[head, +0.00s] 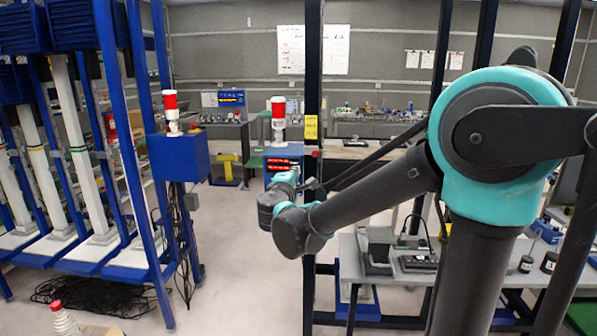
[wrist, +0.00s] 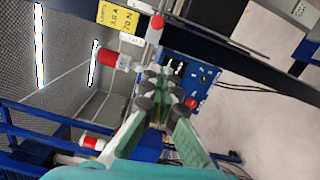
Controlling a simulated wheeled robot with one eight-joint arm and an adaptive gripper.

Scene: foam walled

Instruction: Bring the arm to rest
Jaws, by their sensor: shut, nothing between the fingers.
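My arm extends from the right side of the head view toward the middle, raised and bent, with teal and dark grey links. Its far end is in mid-air, pointing away from the head camera, so the fingers are hidden there. In the wrist view my gripper (wrist: 162,84) shows with its pale green finger parts and dark round joints. It is shut, with nothing held between the fingers.
A blue rack (head: 150,200) stands at left, with black cables (head: 90,297) on the floor. A dark upright post (head: 312,130) is close to my arm. A workbench (head: 400,275) stands behind my arm at right. Open floor (head: 235,260) lies between rack and post.

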